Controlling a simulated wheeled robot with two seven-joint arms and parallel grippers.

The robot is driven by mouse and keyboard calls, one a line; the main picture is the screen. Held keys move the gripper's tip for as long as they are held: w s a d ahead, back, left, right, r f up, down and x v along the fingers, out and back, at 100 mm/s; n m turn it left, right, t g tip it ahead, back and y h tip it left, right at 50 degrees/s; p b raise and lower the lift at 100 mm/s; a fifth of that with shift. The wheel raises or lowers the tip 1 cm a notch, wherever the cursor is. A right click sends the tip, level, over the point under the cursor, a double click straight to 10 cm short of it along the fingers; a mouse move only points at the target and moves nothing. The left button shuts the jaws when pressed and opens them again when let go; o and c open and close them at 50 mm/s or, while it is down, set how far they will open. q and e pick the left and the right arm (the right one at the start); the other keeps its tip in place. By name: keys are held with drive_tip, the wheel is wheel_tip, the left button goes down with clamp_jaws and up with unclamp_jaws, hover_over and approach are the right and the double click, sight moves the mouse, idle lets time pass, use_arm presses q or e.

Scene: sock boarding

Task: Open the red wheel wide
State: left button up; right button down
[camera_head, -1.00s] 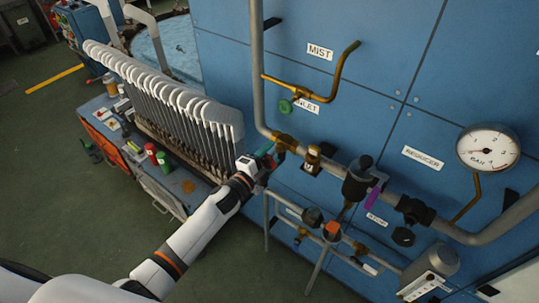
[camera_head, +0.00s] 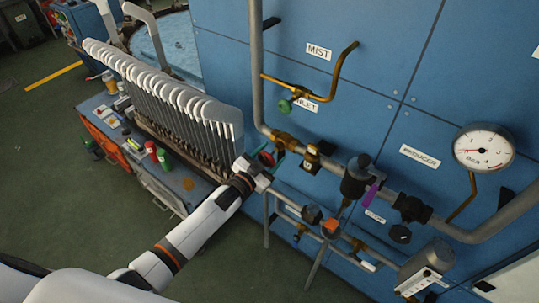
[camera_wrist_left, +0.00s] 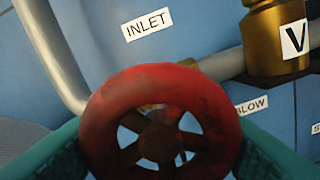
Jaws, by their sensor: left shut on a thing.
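The red wheel (camera_wrist_left: 160,142) is a round handwheel with spokes and a hub. It fills the lower middle of the left wrist view, facing the camera. In the head view the red wheel (camera_head: 265,158) shows small beside the brass fitting on the pipe. My left gripper (camera_head: 270,157) is at the wheel, its teal fingers on opposite sides of the rim, shut on it. In the left wrist view the fingers flank the wheel at the lower left and lower right. The wheel's stem is mostly hidden behind it. My right gripper is not in view.
A grey pipe with brass fittings (camera_head: 312,157) runs along the blue panel (camera_head: 340,85). A green wheel (camera_head: 285,106) sits above, near the INLET label. A pressure gauge (camera_head: 484,148) is at the right.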

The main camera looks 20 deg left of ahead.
use_arm(q)
drive_tip(key=n, duration=0.4)
drive_tip(key=shift+s+d+f+n, duration=0.1)
drive_tip(key=shift+n, duration=0.2)
drive_tip(key=n, duration=0.4)
drive_tip(key=shift+d+n+b, duration=0.1)
drive_tip(key=shift+n+b, duration=0.2)
drive_tip(key=shift+b, duration=0.1)
drive_tip(key=n+b, duration=0.1)
drive_tip(key=n, duration=0.4)
drive_tip(key=shift+b, duration=0.3)
drive_tip(key=shift+d+n+b, duration=0.1)
drive_tip(key=shift+n+b, duration=0.7)
drive_tip(key=shift+n, duration=1.7)
drive_tip(key=shift+r, duration=0.2)
drive_tip(key=o, duration=1)
drive_tip(key=shift+s, duration=0.1)
